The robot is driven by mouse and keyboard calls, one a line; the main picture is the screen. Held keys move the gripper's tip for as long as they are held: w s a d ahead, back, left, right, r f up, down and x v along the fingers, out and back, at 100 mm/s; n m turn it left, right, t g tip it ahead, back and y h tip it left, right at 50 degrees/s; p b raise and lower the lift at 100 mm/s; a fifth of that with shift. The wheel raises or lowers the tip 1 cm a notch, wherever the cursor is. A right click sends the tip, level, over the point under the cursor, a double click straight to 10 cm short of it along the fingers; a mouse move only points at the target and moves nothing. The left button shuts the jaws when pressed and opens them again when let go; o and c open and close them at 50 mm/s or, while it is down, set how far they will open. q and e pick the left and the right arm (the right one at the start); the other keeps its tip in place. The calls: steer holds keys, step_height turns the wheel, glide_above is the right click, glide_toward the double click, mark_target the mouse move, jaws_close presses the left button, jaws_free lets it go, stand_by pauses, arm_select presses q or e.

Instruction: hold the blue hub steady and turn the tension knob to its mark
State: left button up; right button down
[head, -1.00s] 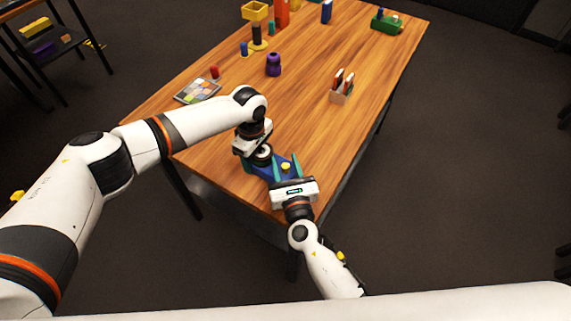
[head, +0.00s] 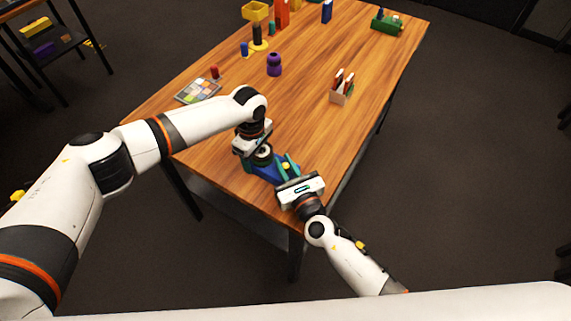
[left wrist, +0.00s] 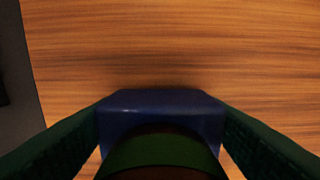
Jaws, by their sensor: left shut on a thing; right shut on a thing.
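The blue hub (head: 263,171) sits near the table's front edge in the head view, partly covered by both grippers. My left gripper (head: 259,163) is shut on it from above. In the left wrist view the hub (left wrist: 160,101) lies between the two dark green fingers, with a dark green round part in front of it. The tension knob looks to be the small yellow knob (head: 286,166). My right gripper (head: 287,167) has its teal fingers on either side of the knob and is shut on it. The knob's mark cannot be made out.
A paper or card holder (head: 339,94), a purple knobbed object (head: 273,65) and a colour-patch tray (head: 198,90) stand farther up the table (head: 315,125). Yellow, orange, blue and green items stand at the far end. The wood between is clear.

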steer(key=n+g+y, duration=0.1)
steer(key=y, duration=0.1)
steer(key=n+g+y, duration=0.1)
steer(key=n+y, duration=0.1)
steer(key=n+g+y, duration=0.2)
steer(key=shift+w+r+y, duration=0.15)
steer(key=shift+r+y, duration=0.1)
steer(key=shift+y, duration=0.05)
steer(key=shift+a+f+n+g+y, duration=0.1)
steer(key=shift+n+g+y, duration=0.95)
steer(key=shift+g, duration=0.45)
steer(key=shift+n+g+y, duration=0.85)
steer(key=shift+n+g, duration=0.3)
steer(key=shift+g, duration=0.65)
steer(key=c, duration=1.3)
jaws_free()
steer(key=shift+f, duration=0.1)
steer(key=v, duration=1.2)
